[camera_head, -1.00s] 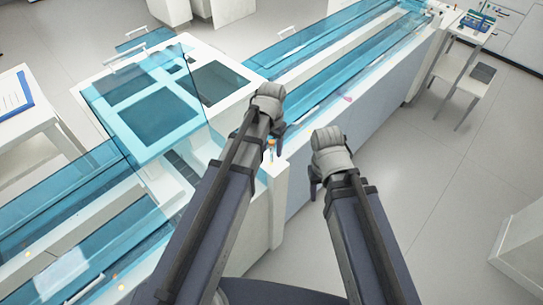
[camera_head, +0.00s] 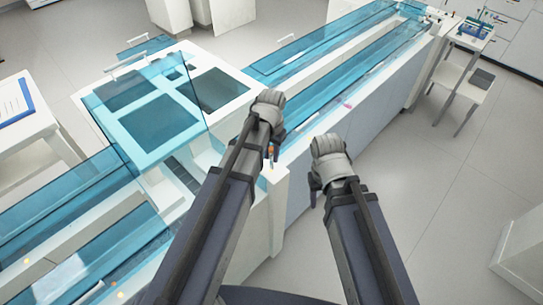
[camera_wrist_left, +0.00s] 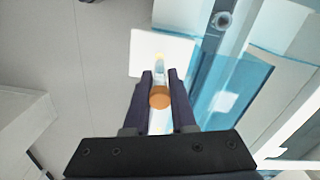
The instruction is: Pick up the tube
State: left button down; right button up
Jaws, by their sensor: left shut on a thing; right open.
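The tube is small and clear with an orange cap (camera_wrist_left: 159,97). In the left wrist view it lies between the two dark fingers of my left gripper (camera_wrist_left: 160,95), which is shut on it, and its clear body (camera_wrist_left: 160,72) points away from the gripper over a white surface. In the head view only a small orange bit of the tube (camera_head: 271,150) shows beside my left gripper (camera_head: 274,140). My right gripper (camera_head: 316,188) is open and empty, off the front side of the track. I cannot tell whether the tube touches the surface below.
A white block-like corner (camera_head: 278,175) of the track housing stands below my left gripper. The long track (camera_head: 350,62) has blue clear covers and runs to the back right. A raised blue clear panel (camera_head: 165,95) stands at left. The floor at right (camera_head: 440,200) is clear.

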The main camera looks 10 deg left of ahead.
pick_arm(q)
notch_tip(320, 180, up, 10)
jog(key=p, duration=1)
